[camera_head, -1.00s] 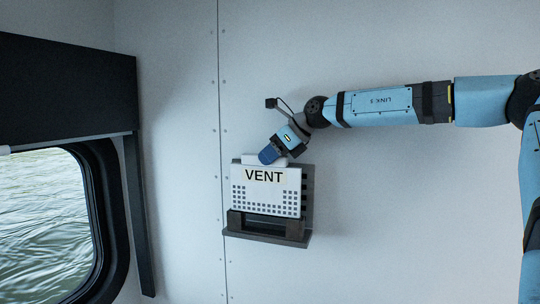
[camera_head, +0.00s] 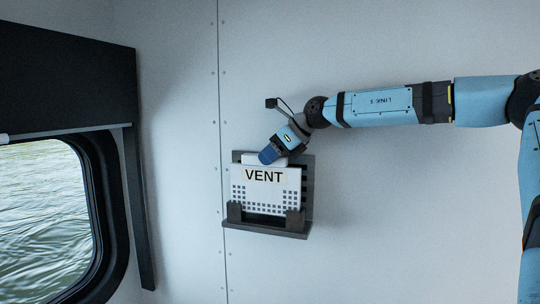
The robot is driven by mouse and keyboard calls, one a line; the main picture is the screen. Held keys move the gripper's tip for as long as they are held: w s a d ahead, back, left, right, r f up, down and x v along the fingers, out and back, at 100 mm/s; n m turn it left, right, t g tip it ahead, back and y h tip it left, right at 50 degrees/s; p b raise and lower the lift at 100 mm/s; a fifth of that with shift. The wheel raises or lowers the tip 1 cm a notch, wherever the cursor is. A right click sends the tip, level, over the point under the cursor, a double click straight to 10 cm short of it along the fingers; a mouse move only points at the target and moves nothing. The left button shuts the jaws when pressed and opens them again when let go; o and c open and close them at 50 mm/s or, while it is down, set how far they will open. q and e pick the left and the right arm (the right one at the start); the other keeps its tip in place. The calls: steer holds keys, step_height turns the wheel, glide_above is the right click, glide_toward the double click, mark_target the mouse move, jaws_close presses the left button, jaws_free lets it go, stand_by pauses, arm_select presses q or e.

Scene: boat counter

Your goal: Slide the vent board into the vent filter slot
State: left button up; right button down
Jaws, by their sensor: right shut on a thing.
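The white vent board (camera_head: 266,188), marked VENT and pierced with rows of small square holes, stands upright at the wall. Its lower edge is behind the two front lugs of the dark grey vent filter slot (camera_head: 265,229). The slot's back plate shows along the board's right side and at its top left. My right gripper (camera_head: 268,155) is shut on the tab at the board's top edge; its fingertips are partly hidden. I cannot tell if the board touches the slot's bottom. My left gripper is not in view.
The pale wall (camera_head: 400,210) around the slot is bare. A window (camera_head: 45,215) with a dark frame and a dark panel (camera_head: 60,85) above it are on the left. My right arm reaches in from the right.

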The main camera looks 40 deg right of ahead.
steer(key=shift+f+b, duration=0.95)
steer(key=shift+f, duration=0.35)
steer(key=c, duration=0.8)
jaws_free()
steer(key=shift+s+r, duration=0.1)
steer(key=shift+s, duration=0.05)
steer(key=b+v, duration=0.2)
steer(key=v, duration=1.1)
steer(key=shift+s+d+r, duration=0.15)
steer(key=shift+r, duration=0.1)
